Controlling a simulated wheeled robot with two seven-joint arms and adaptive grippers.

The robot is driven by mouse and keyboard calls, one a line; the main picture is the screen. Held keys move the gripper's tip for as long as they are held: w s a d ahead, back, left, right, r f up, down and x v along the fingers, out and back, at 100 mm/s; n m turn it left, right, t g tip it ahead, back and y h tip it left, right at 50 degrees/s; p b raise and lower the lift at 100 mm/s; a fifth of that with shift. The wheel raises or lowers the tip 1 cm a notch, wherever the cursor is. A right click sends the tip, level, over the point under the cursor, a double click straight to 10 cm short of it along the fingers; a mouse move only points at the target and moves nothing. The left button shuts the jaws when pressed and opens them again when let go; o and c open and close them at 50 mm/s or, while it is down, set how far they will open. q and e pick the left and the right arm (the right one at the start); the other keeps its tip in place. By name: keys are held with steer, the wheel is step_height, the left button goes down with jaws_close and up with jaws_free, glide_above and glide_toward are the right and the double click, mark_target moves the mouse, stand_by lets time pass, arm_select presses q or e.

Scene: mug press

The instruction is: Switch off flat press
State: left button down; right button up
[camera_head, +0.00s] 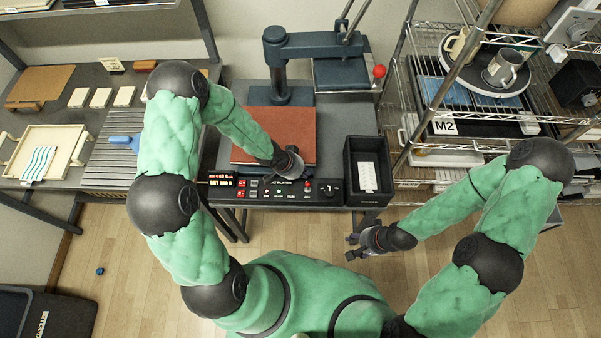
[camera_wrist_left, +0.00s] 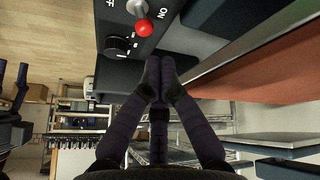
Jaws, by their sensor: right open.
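The flat press (camera_head: 283,95) stands on the middle bench, its upper plate (camera_head: 342,73) swung aside to the right of the orange-red pad (camera_head: 270,120). Its black control panel (camera_head: 265,191) has lit red displays. My right gripper (camera_head: 358,244) is open and empty in front of the bench.
A black knob (camera_wrist_left: 117,45) is beside the switch. A black bin (camera_head: 352,190) stands right of the panel. A red ball handle (camera_head: 379,71) sticks out at the press's right. A wire rack with mugs (camera_head: 502,68) is at right; a wooden tray (camera_head: 65,140) is at left.

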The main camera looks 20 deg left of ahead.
mark_target(316, 180)
arm_select(q)
steer(key=shift+b+x, duration=0.85)
steer(key=shift+x, duration=1.8)
arm_select(e)
steer(key=shift+f, duration=1.15)
